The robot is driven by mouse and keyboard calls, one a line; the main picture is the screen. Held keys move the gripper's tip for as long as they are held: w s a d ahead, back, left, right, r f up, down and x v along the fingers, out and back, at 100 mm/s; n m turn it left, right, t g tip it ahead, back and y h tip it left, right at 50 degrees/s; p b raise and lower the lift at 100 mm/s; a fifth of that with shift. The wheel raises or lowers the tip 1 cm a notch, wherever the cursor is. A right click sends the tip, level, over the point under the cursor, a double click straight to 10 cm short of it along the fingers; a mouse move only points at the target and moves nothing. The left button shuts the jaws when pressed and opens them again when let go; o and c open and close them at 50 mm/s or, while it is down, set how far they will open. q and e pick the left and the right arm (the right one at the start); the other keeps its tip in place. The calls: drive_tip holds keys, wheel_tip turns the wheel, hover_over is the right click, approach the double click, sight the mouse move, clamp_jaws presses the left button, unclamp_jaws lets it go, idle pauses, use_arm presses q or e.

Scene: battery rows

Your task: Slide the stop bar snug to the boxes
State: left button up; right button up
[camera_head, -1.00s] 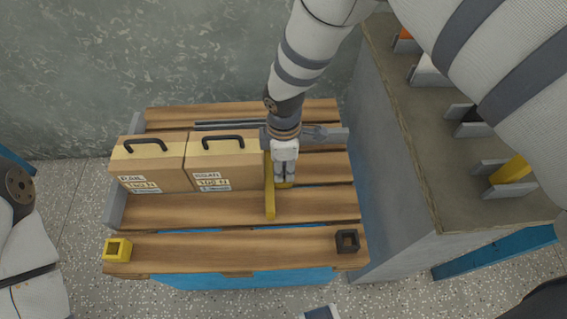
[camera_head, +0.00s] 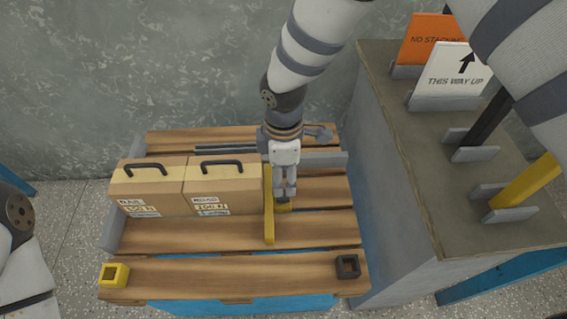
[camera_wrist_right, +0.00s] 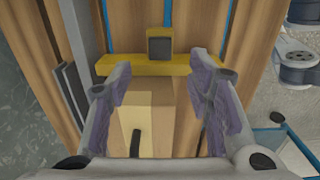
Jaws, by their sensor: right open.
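The yellow stop bar (camera_head: 269,222) lies across the slatted pallet (camera_head: 310,222), along the right side of two tan boxes. The left box (camera_head: 150,188) and right box (camera_head: 223,187) stand side by side with black handles. The bar is very close to the right box; whether it touches cannot be told. In the right wrist view the bar (camera_wrist_right: 130,65) crosses ahead of the fingers, with a dark block (camera_wrist_right: 160,43) at its middle. My right gripper (camera_head: 285,193) points down just right of the bar. Its fingers (camera_wrist_right: 160,85) are apart and empty. My left gripper is out of frame.
A grey rail (camera_head: 320,159) runs along the pallet's back. A grey bench (camera_head: 400,150) at right holds a white sign (camera_head: 450,78), an orange sign (camera_head: 420,42) and bars in slots.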

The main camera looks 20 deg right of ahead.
wheel_tip(320, 180, up, 5)
drive_tip(key=shift+r, duration=0.1)
idle(0.3)
drive_tip(key=s+d+f+m+g+y+p, duration=0.1)
drive_tip(key=s+f+m+p, duration=0.2)
drive_tip(key=s, duration=0.4)
drive_tip(key=s+d+f+m+g, duration=0.1)
drive_tip(key=s+f+m, duration=0.2)
drive_tip(key=s+f, duration=0.35)
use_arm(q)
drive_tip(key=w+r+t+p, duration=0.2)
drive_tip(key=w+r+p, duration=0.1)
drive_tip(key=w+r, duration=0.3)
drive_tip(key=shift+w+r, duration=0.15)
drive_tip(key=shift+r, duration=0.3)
use_arm(e)
drive_tip(key=s+d+m, duration=0.3)
drive_tip(key=s+m, duration=0.1)
drive_tip(key=s, duration=0.8)
drive_tip(key=s+d+r+m+h, duration=0.1)
drive_tip(key=s+d+m, duration=0.3)
drive_tip(key=s, duration=0.8)
drive_tip(key=shift+d+r+m, duration=0.2)
drive_tip(key=shift+d+m, duration=0.1)
drive_tip(key=shift+m, duration=0.4)
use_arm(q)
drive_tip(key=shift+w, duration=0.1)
